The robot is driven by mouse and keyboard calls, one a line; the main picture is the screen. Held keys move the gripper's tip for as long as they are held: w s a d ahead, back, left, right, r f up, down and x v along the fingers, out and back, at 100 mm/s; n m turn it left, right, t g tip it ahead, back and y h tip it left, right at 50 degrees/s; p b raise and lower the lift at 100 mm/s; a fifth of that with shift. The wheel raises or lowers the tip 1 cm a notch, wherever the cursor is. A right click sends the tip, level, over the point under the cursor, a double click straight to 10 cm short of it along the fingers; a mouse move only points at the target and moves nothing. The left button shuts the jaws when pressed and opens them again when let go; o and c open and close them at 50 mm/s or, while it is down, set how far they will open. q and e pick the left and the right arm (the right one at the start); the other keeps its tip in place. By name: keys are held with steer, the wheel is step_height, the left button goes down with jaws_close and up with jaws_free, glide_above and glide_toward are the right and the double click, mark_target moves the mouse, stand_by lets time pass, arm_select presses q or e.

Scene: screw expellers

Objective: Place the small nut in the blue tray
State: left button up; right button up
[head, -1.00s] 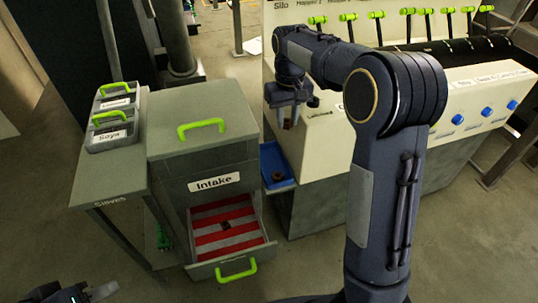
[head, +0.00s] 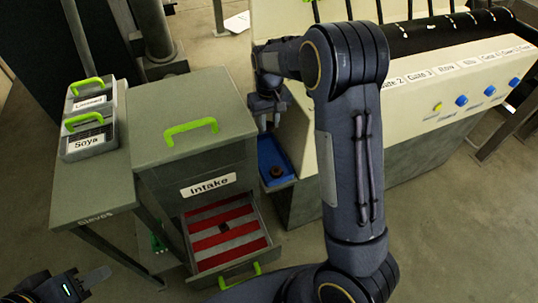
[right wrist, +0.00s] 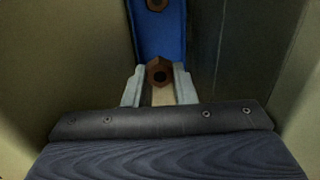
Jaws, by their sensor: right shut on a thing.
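My right gripper (head: 266,122) is above the near end of the blue tray (head: 287,180), beside the cream machine. In the right wrist view its fingers (right wrist: 160,82) are shut on a brown hexagonal nut (right wrist: 160,62), held over the blue tray (right wrist: 173,32). Another brown nut (right wrist: 156,4) lies in the tray; it also shows in the head view (head: 276,171). The held nut cannot be made out in the head view. My left gripper (head: 90,282) is at the lower left, partly cut off, away from the tray.
Sieves with green handles (head: 85,150) stand further left. The cream machine (head: 410,115) is close on the right.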

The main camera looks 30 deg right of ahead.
mark_target(269, 160)
step_height(269, 160, down, 16)
steer(key=shift+r+b, duration=0.1)
steer(key=shift+b, duration=0.4)
steer(key=o, duration=1)
